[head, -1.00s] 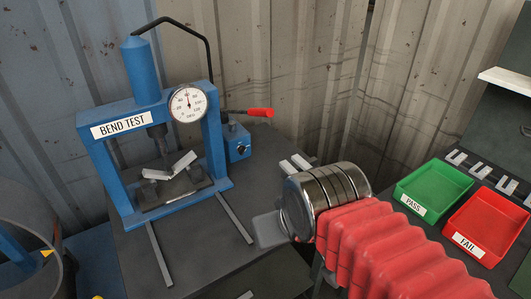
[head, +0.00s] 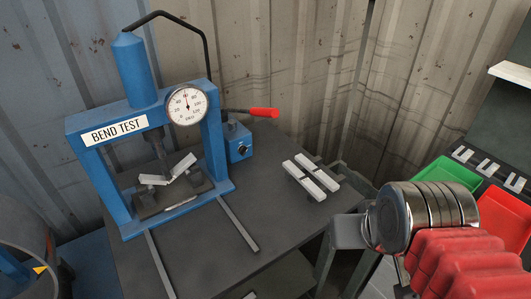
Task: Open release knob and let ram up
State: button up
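The blue bend-test press (head: 142,120) stands on a dark table at the left. Its ram (head: 158,142) reaches down onto a bent, V-shaped metal piece (head: 168,172) on the supports. The round gauge (head: 187,105) has its needle pointing up. A blue pump block (head: 238,142) at the press's right side carries a small dark release knob (head: 243,150) and a lever with a red handle (head: 262,112).
Metal strips (head: 312,177) lie on the table (head: 270,200) right of the press. A green tray (head: 449,172) and a red tray (head: 505,217) are at the right, partly hidden by my arm. Corrugated walls stand behind. The table between press and strips is clear.

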aim_at(243, 149)
jog(key=z, duration=0.15)
jog(key=k, duration=1.2)
jog(key=u, duration=1.7)
jog(key=i, duration=1)
